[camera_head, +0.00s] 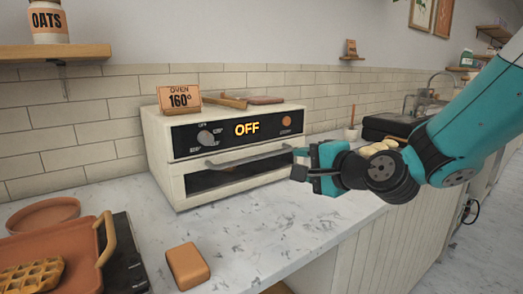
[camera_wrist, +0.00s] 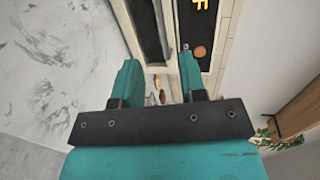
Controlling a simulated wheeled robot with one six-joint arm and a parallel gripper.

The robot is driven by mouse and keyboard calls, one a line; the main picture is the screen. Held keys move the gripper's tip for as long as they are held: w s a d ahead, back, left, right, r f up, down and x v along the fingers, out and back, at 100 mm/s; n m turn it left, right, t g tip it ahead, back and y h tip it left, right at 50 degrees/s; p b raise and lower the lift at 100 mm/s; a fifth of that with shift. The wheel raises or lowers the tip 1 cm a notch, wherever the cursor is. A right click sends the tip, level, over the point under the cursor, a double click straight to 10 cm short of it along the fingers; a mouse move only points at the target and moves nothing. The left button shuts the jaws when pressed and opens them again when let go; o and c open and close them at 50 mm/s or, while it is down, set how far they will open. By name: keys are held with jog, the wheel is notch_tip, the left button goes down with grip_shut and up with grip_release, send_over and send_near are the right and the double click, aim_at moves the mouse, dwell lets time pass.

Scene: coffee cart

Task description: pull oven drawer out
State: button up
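The cream oven (camera_head: 165,165) stands on the counter, and its black panel reads "OFF". Its drawer (camera_head: 225,178) has a dark window and looks shut. A long grey bar handle (camera_head: 235,162) runs across its front. My gripper (camera_head: 297,163) is at the right end of the oven front, close to the handle's right end. In the wrist view my gripper (camera_wrist: 159,65) is open, with its two teal fingers apart. The handle (camera_wrist: 163,22) runs ahead, in line with the gap between them. Nothing is visibly gripped. I cannot tell whether a finger touches the handle.
A sign reading "OVEN 160°" (camera_head: 179,98) stands on the oven. An orange block (camera_head: 187,266) lies on the counter in front. A tray with a waffle (camera_head: 32,276) is at the lower left. The marble counter (camera_head: 270,215) before the drawer is clear.

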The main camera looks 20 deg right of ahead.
aim_at(263, 157)
jog(key=p+x, duration=1)
jog(key=x, duration=0.6)
jog(key=shift+d+f, duration=0.2)
grip_shut()
